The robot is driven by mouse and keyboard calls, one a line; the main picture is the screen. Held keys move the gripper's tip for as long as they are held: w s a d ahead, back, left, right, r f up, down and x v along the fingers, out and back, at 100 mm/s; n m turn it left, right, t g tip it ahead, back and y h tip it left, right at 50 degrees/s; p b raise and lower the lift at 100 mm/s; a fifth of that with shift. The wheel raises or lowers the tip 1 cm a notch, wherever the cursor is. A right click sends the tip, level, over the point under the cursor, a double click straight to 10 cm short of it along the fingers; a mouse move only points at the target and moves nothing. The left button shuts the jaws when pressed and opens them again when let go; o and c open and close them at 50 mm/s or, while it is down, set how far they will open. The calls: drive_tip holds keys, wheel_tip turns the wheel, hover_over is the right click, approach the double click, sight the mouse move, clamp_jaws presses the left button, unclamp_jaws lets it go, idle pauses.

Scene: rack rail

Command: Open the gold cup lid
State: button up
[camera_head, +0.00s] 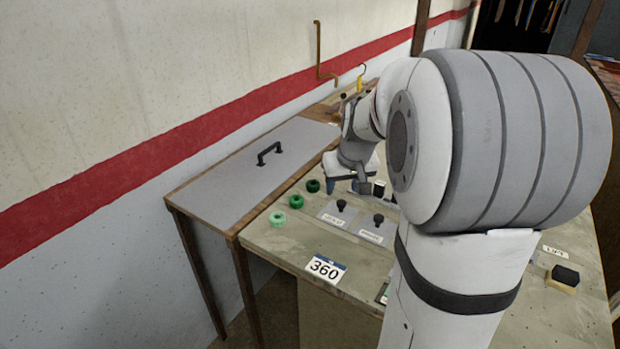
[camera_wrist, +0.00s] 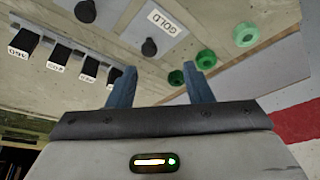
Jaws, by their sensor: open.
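The gold cup lid is a grey plate with a black knob (camera_wrist: 149,47) and a white GOLD label (camera_wrist: 166,22). In the wrist view it lies just beyond and between my fingertips, and the fingers do not touch the knob. By its place beside the green rings, it appears to be the left of two knobbed plates in the head view, with its knob (camera_head: 342,205) upright. My gripper (camera_wrist: 160,70) is open and empty. In the head view my gripper (camera_head: 350,178) is partly hidden by my arm, just behind the lid.
Several green rings (camera_head: 278,219) lie left of the lid. A second knobbed plate (camera_head: 378,220) is to its right. Several black labelled blocks (camera_wrist: 58,57) stand in a row. A grey panel with a black handle (camera_head: 269,153) is along the wall. A 360 sign (camera_head: 325,268) is at the front.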

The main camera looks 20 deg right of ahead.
sight(341, 202)
drive_tip(key=x, duration=0.3)
drive_tip(key=d+x, duration=0.1)
drive_tip(key=x, duration=0.2)
drive_tip(key=w+d+x, duration=0.1)
drive_tip(key=x, duration=0.2)
drive_tip(key=shift+w+f, duration=0.1)
drive_tip(key=shift+f, duration=0.05)
drive_tip(key=shift+c, duration=0.3)
clamp_jaws()
